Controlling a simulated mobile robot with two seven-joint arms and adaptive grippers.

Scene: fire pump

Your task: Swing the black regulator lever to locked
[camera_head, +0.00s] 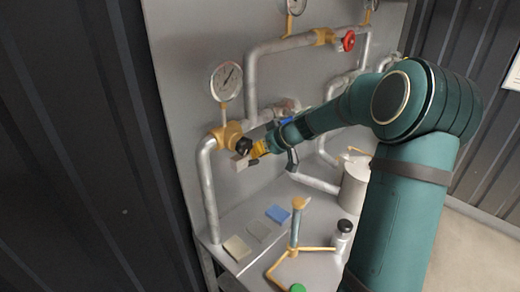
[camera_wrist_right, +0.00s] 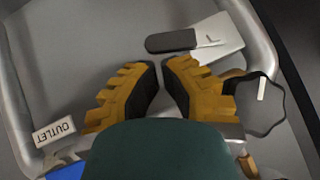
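The black regulator lever (camera_wrist_right: 170,41) shows in the right wrist view as a short dark bar lying about level, beyond my fingertips. Its right end meets a light grey plate (camera_wrist_right: 218,42) with a dark L-shaped mark. My right gripper (camera_wrist_right: 160,64) has yellow fingers with black pads; the tips are nearly together with nothing between them. The tips are apart from the lever in the picture; the depth gap is hard to judge. In the head view, my right gripper (camera_head: 256,152) is at the panel beside a round black knob (camera_head: 243,146). My left gripper is out of view.
A pressure gauge (camera_head: 226,81) and a yellow fitting (camera_head: 226,135) are close to my right gripper. A red valve wheel (camera_head: 348,41) is higher up. Grey pipes (camera_head: 207,185) surround the area. An OUTLET label (camera_wrist_right: 54,131) and a dark loop (camera_wrist_right: 275,105) flank the fingers.

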